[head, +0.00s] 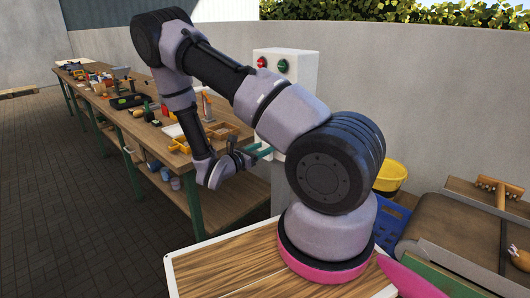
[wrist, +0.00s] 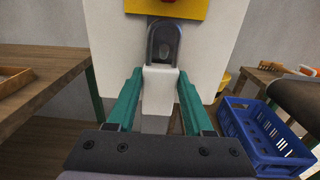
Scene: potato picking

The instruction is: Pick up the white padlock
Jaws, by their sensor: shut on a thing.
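The white padlock (wrist: 160,78) is in the wrist view, upright, with its dark grey shackle on top. My gripper (wrist: 160,74) has its teal fingers on either side of the padlock's white body and is shut on it. The shackle's top reaches the lower edge of a yellow plate behind; I cannot tell whether it is hooked there. In the head view my gripper (head: 264,151) is beside the post below the white control box, and the padlock cannot be made out.
The white control box (head: 300,66) has red and green buttons. A long workbench (head: 140,128) with tools stands to the left. A blue crate (wrist: 264,136), a yellow bucket (head: 391,176) and a conveyor (head: 460,222) are to the right.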

